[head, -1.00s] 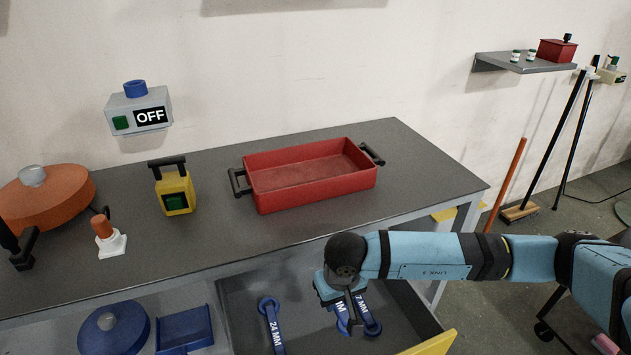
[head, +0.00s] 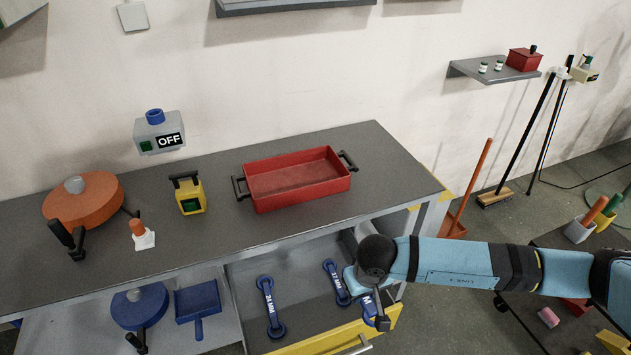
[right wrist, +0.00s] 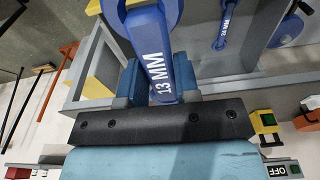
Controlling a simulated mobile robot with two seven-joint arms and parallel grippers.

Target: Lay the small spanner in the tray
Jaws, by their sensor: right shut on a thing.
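The small blue spanner marked 13 MM (right wrist: 160,60) is between the fingers of my right gripper (right wrist: 160,85) in the right wrist view. In the head view my right gripper (head: 366,284) is shut on this spanner (head: 369,308), at the right side of the open drawer, and partly hides it. The red tray (head: 298,180) with black handles stands on the grey bench top, and its inside looks empty. My left gripper is not in view.
The open drawer (head: 305,313) holds a blue 24 MM spanner (head: 268,301) and a blue 17 MM spanner (head: 335,283). Bench space in front of the tray is clear.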

